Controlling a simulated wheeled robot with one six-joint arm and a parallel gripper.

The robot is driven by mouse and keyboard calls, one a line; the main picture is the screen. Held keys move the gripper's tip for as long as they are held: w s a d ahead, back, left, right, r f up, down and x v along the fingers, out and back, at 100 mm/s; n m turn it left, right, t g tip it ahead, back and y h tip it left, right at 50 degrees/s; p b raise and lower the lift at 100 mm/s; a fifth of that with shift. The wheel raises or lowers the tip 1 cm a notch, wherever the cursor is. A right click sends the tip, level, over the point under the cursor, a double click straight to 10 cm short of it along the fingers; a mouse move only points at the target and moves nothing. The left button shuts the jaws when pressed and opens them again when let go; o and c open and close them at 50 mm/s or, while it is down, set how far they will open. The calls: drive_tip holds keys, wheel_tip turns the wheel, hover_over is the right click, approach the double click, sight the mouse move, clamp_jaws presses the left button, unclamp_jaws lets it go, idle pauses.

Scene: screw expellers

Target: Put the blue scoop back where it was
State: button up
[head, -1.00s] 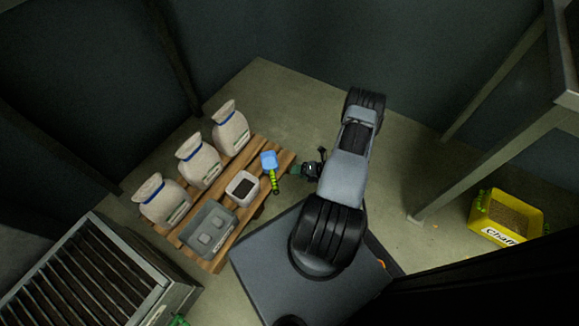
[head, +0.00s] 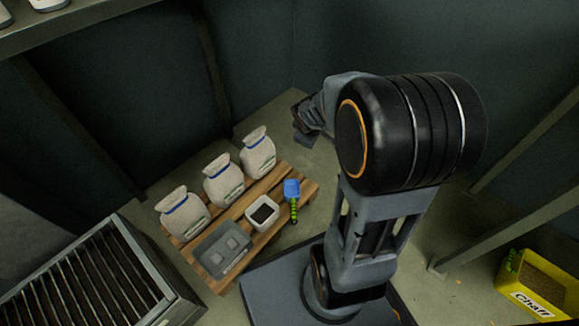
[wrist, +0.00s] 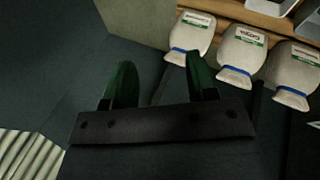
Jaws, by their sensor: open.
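The blue scoop (head: 292,189) with a green-and-black striped handle lies at the right end of the wooden pallet (head: 270,184), its handle pointing toward my base. It sits beside a white tub (head: 262,213) with dark contents. My gripper (head: 302,122) is raised above and behind the scoop, apart from it. In the wrist view my gripper (wrist: 160,85) shows two green fingers spread apart with nothing between them. The scoop does not show in the wrist view.
Three white sacks with blue ties, one of them the middle sack (head: 223,181), stand along the pallet's back. A grey bin (head: 222,249) sits in front. A slatted metal machine (head: 100,275) is at lower left. A yellow Chaff bin (head: 540,285) is at right.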

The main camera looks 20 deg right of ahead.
drive_tip(key=s+a+r+m+g+y, duration=0.1)
drive_tip(key=s+a+r+m, duration=0.2)
drive_tip(key=s+a, duration=0.3)
drive_tip(key=s+a+r+m+g+y, duration=0.1)
drive_tip(key=s+a+r+m+y, duration=0.1)
drive_tip(key=s+a+m, duration=0.2)
drive_tip(key=shift+s+a+r, duration=0.4)
drive_tip(key=shift+s+a, duration=0.85)
drive_tip(key=shift+r, duration=0.1)
